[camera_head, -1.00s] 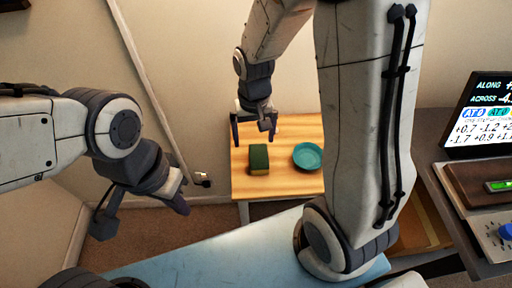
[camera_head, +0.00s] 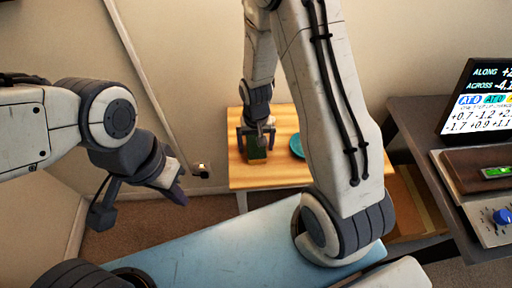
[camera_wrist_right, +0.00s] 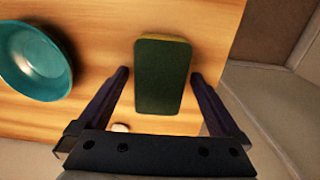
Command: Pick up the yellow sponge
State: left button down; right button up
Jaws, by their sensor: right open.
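The yellow sponge (camera_head: 256,150) lies on the small wooden table, with a dark green top face and a thin yellow edge. It also shows in the right wrist view (camera_wrist_right: 162,78), between and a little beyond the fingertips. My right gripper (camera_head: 256,134) is over the sponge, open, with one finger on each side; it also shows in the right wrist view (camera_wrist_right: 163,85). I cannot tell whether the fingers touch the sponge. My left gripper (camera_head: 140,205) is in the air at the left, away from the table, with its fingers apart and nothing between them.
A teal bowl (camera_wrist_right: 35,60) stands on the wooden table (camera_head: 270,178) beside the sponge, partly hidden by my right arm in the head view. A dark desk (camera_head: 415,120) with a display screen (camera_head: 485,100) and a console with a blue knob (camera_head: 501,216) is at the right.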

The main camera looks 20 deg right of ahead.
aim_at(256, 145)
jog(key=shift+c, duration=0.3)
jog(key=c, duration=1.2)
jog(key=shift+w+r, duration=0.1)
jog(key=shift+r, duration=0.45)
notch_tip(256, 145, up, 3)
jog(key=shift+f, duration=0.2)
jog(key=s+d+r, duration=0.2)
jog(key=d, duration=0.1)
jog(key=s+d+r, duration=0.2)
jog(key=d, duration=0.1)
jog(key=s+d+r, duration=0.3)
jog(key=shift+d+r, duration=0.1)
jog(key=shift+d, duration=0.15)
